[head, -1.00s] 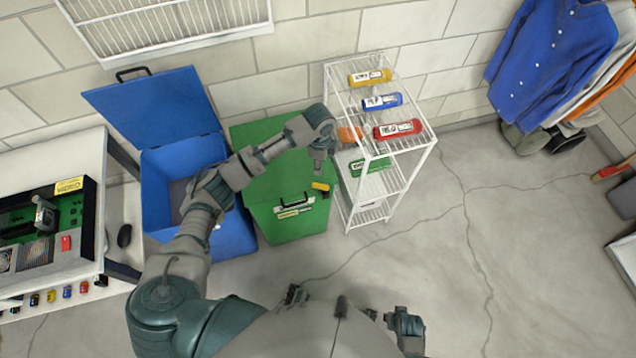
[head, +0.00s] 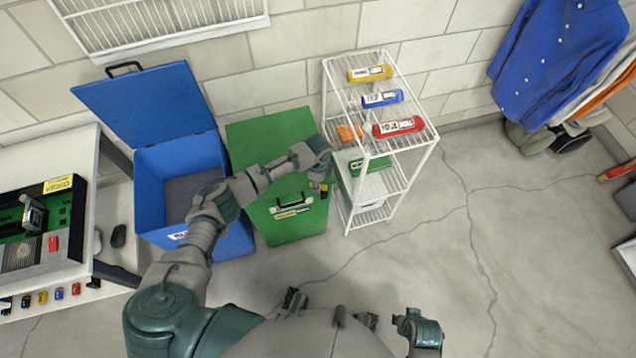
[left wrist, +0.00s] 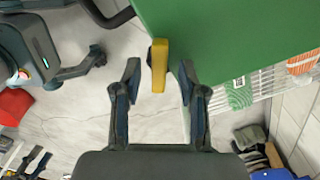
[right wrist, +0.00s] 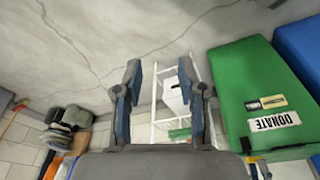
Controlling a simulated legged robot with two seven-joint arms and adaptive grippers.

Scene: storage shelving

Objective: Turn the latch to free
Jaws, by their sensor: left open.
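The green box (head: 290,225) stands on the floor with its lid down. A yellow latch (head: 324,189) with a dark end sits at its right front edge. My left gripper (head: 318,184) is right at the latch and partly covers it. In the left wrist view the yellow latch (left wrist: 160,66) lies between the two spread fingertips of the left gripper (left wrist: 160,78), with a gap on each side. My right gripper (right wrist: 160,78) is open and empty, and in its view it faces the floor and the white shelf.
A blue box (head: 150,205) with its lid up stands left of the green box. A white wire rack (head: 345,200) with several bottles stands close on the right. A workbench (head: 105,215) is at the left. The floor (head: 430,230) in front is clear.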

